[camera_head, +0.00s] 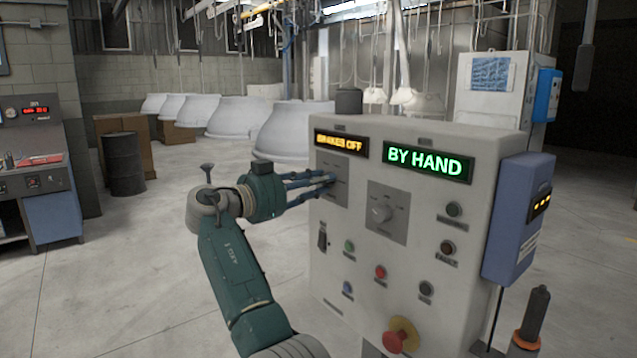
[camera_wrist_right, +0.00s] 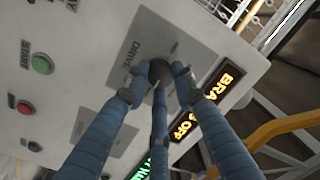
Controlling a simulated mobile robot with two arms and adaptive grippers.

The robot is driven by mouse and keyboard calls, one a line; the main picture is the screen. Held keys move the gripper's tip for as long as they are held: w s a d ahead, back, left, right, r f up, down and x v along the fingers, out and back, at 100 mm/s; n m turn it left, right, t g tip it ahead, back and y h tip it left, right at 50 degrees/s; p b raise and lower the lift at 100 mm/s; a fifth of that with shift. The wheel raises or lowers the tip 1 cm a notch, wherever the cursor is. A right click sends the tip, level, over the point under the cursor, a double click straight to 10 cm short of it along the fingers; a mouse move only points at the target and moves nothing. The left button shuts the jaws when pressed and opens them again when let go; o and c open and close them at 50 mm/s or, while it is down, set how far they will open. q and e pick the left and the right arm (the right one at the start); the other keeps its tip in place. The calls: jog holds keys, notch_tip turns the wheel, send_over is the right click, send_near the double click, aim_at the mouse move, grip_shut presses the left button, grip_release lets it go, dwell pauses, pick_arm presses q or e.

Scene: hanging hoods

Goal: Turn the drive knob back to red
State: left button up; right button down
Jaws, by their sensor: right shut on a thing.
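The drive knob (camera_wrist_right: 159,70) is a dark round knob on a grey plate (camera_wrist_right: 127,48) marked DRIVE, on the light grey control panel (camera_head: 330,250). My right gripper (camera_head: 327,179) reaches the panel from the left. In the right wrist view its blue fingers (camera_wrist_right: 161,80) are closed around the knob. The fingers hide much of the knob, so I cannot tell where it points. In the head view the gripper covers the knob. An amber sign (camera_head: 341,143) above it reads BRAKES OFF. A green sign (camera_head: 428,162) reads BY HAND. My left gripper is not in view.
Several push buttons sit below, with a red mushroom button (camera_head: 395,341) at the bottom. A blue box (camera_head: 517,218) is on the panel's right side. Open floor (camera_head: 130,280) lies to the left.

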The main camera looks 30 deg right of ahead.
jog(key=shift+r+n, duration=0.1)
jog(key=shift+n, duration=0.2)
jog(key=n+p, duration=0.4)
jog(key=n, duration=0.7)
jog(key=n+g+p, duration=0.1)
jog(key=n+p, duration=0.4)
jog(key=n, duration=0.6)
jog(key=n+g+p, duration=0.1)
jog(key=n+p, duration=0.4)
jog(key=n, duration=0.6)
jog(key=shift+w, duration=0.3)
jog(key=shift+n, duration=0.3)
